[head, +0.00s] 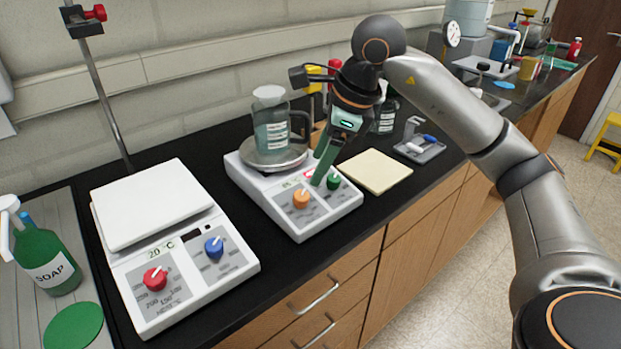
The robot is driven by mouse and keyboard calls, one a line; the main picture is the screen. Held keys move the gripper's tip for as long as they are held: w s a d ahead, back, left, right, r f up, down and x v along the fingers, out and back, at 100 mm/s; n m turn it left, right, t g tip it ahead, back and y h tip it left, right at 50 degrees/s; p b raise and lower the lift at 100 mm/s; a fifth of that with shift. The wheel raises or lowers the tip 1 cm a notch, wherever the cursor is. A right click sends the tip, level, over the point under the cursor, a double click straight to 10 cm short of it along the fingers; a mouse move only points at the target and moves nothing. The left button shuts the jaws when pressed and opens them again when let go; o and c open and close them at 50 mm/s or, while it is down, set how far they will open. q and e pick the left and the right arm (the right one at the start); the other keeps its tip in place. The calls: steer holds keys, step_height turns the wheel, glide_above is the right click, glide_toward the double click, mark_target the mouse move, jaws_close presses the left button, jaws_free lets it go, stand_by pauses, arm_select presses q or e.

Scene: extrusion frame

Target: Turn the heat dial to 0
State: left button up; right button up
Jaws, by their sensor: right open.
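The middle hotplate (257,196) is white and carries a glass jug (273,125) on its round plate. Its front panel has an orange dial (301,198) on the left and a green dial (333,182) on the right. A small lit display, seeming to read about 85, is partly covered by my gripper. My right gripper (318,182) is open and points down at this panel, its green finger between the two dials, close to the orange one. I cannot tell whether it touches either. The dial labels are too small to read. My left gripper is out of view.
A second white hotplate (150,205) stands at left with a red dial (155,278), a blue dial (214,247) and a 20 °C display. A green soap bottle (50,255) is at far left. A cream pad (375,172) and a grey tray (420,150) lie right of the middle hotplate.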

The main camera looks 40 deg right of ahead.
steer(key=shift+v, duration=1.55)
